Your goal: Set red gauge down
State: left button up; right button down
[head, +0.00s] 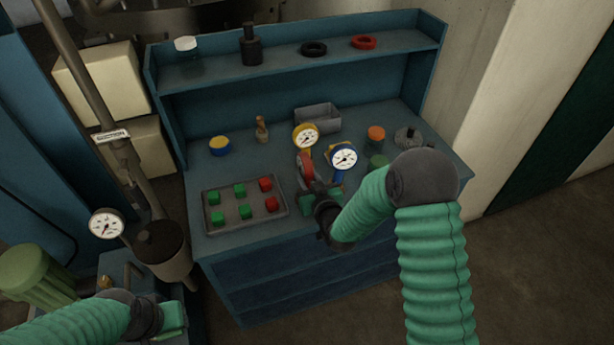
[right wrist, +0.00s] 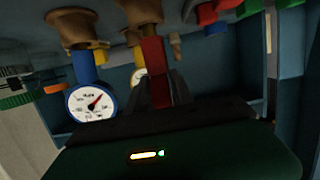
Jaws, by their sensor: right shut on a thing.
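The red gauge (head: 304,165) is seen edge-on in the head view, at the front middle of the blue bench. My right gripper (head: 314,186) is shut on it. In the right wrist view the red gauge's body (right wrist: 154,70) stands between my right gripper's fingers (right wrist: 158,92). Whether the gauge touches the bench top is hard to tell. A yellow gauge (head: 305,136) is just behind it and a blue gauge (head: 343,158) is to its right. My left gripper (head: 172,318) is at the lower left, away from the bench; its fingers are not clear.
A tray (head: 212,222) of green and red blocks lies left of the red gauge. A grey bin (head: 318,116), a yellow-blue tin (head: 220,146) and an orange-topped jar (head: 376,135) stand behind. A shelf (head: 285,67) holds rings. A pipe gauge (head: 106,224) is at left.

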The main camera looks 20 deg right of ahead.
jog(key=shift+r, duration=0.15)
jog(key=shift+w+f, duration=0.1)
jog(key=shift+f, duration=0.2)
jog(key=shift+f+b, duration=0.4)
jog(key=shift+b, duration=0.1)
jog(key=c, duration=1)
grip_release()
jog(key=shift+c, duration=0.2)
jog(key=shift+s, duration=0.2)
